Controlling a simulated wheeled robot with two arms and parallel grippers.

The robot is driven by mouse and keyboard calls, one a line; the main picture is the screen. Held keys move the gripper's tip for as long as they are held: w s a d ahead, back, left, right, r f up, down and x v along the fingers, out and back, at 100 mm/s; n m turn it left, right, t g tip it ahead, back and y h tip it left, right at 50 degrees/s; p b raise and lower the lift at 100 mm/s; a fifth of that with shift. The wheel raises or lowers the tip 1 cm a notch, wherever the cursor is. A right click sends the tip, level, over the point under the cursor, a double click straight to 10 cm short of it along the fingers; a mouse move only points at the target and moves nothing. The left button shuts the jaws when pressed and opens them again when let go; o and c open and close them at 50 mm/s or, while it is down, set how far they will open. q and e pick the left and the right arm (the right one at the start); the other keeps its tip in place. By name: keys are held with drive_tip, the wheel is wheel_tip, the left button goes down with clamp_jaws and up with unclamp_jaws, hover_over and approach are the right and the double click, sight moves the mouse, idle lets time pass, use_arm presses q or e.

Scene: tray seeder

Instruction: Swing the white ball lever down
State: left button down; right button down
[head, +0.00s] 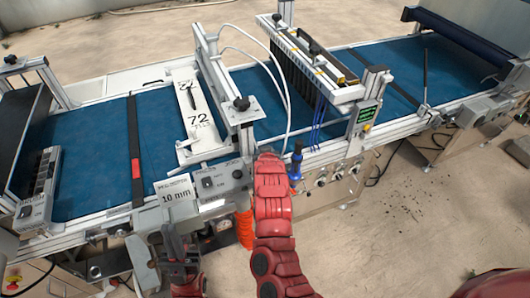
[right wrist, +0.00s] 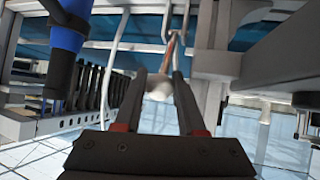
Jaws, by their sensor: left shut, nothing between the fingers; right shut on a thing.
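The white ball (right wrist: 158,87) of the lever sits between the fingers of my right gripper (right wrist: 160,78) in the right wrist view. A thin copper-coloured rod (right wrist: 171,50) runs up from behind the ball. The right gripper is shut on the ball. In the head view my red right arm reaches to the front side of the machine and hides the ball and the right gripper. My left gripper (head: 177,254) is shut and empty, in front of the machine below the 10 mm label.
The tray seeder has a blue conveyor belt (head: 95,157) and a white seeding head (head: 312,65). A blue-handled part (head: 296,160) stands just right of my right arm, and a blue cylinder (right wrist: 68,28) is close in the wrist view. Open floor lies at lower right.

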drive_tip(key=c, duration=0.5)
unclamp_jaws()
